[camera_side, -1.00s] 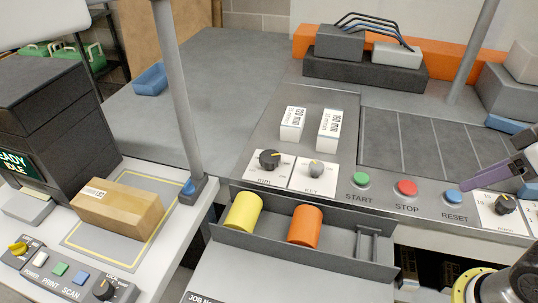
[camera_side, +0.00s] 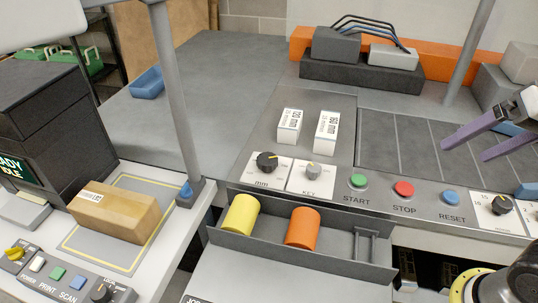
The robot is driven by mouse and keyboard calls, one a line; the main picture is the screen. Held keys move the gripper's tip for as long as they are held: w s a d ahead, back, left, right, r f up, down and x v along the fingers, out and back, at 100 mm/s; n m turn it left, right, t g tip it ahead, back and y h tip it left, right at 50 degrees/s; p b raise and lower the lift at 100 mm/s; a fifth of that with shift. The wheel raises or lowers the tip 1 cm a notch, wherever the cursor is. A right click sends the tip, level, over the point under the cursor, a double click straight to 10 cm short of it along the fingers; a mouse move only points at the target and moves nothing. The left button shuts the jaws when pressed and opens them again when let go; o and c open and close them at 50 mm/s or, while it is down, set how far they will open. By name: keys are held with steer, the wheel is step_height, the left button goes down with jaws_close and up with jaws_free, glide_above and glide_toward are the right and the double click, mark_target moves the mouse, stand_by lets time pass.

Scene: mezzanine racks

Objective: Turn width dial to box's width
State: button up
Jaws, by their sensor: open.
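A brown cardboard box (camera_side: 122,217) with a white label lies on the yellow-outlined pad at the left. A black dial (camera_side: 266,162) marked "mm" sits on a white plate on the console; its small scale is too fine to read. Beside it is a grey dial (camera_side: 313,170) marked "KEY" or similar. Another black dial (camera_side: 502,205) is at the right end of the console. My gripper (camera_side: 464,153) is at the right with two purple fingers apart and empty. It hovers over the dark panel, well right of the "mm" dial and away from the box.
White blocks labelled 120 mm (camera_side: 289,126) and apparently 160 mm (camera_side: 327,132) stand behind the dials. START (camera_side: 357,181), STOP (camera_side: 404,189) and RESET (camera_side: 451,198) buttons line the front edge. Yellow (camera_side: 240,214) and orange (camera_side: 302,228) cylinders lie in a front tray. A grey post (camera_side: 175,100) rises at left.

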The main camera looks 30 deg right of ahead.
steer(key=w+a+r+m+g+y, duration=0.1)
steer(key=w+a+r+m+y, duration=0.15)
steer(key=w+r+m, duration=0.65)
steer(key=m+g+y, duration=0.1)
steer(key=m+g, duration=0.2)
steer(key=g, duration=0.2)
glide_above(268, 158)
steer(key=d, duration=0.6)
step_height(268, 158, down, 20)
steer(key=x, duration=1.4)
steer(key=shift+w+a, duration=0.15)
steer(key=shift+a, duration=0.1)
steer(key=c, duration=1.3)
steer(key=shift+r, duration=0.1)
steer(key=shift+c, duration=0.2)
